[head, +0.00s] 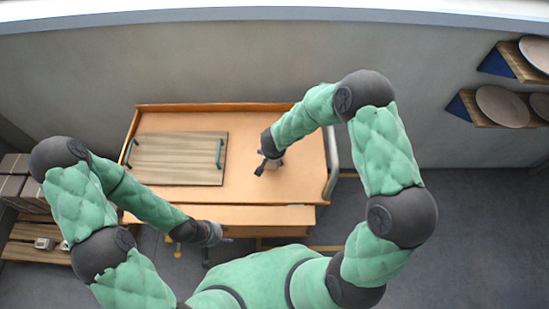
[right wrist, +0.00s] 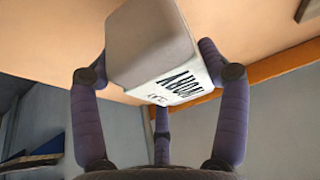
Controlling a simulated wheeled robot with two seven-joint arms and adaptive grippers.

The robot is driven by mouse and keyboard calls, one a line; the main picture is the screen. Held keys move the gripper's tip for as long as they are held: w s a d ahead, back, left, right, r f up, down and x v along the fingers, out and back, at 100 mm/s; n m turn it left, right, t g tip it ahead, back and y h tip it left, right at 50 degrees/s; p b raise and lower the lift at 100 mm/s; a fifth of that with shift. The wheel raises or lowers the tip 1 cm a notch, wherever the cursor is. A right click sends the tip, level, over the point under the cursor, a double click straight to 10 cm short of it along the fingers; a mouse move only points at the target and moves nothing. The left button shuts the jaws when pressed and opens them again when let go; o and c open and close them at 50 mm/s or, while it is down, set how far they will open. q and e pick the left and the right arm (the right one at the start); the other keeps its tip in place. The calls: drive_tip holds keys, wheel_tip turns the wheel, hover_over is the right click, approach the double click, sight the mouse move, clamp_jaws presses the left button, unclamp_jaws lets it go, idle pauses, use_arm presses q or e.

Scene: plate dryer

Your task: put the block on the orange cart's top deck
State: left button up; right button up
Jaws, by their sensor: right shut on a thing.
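The block (right wrist: 165,55) is pale grey-white with dark lettering on one side. In the right wrist view it sits between the fingers of my right gripper (right wrist: 160,85), which is shut on it. In the head view my right gripper (head: 268,165) is over the right half of the orange cart's top deck (head: 300,180), and the block is hidden there. I cannot tell whether the block touches the deck. My left gripper (head: 215,242) is at the cart's front edge, its fingers spread, with nothing seen between them.
A wooden tray (head: 180,158) with two green handles covers the left part of the deck. The deck's right part is bare around my gripper. A slatted pallet (head: 30,240) with small items stands at left. Wall shelves with plates (head: 502,105) are at right.

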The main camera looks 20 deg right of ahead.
wheel_tip(320, 180, down, 4)
drive_tip(key=shift+w+d+r+b, duration=0.15)
drive_tip(key=shift+r+b, duration=0.1)
drive_tip(key=shift+b, duration=0.9)
drive_tip(key=shift+r, duration=0.1)
drive_tip(key=o, duration=1.7)
drive_tip(key=shift+f, duration=0.2)
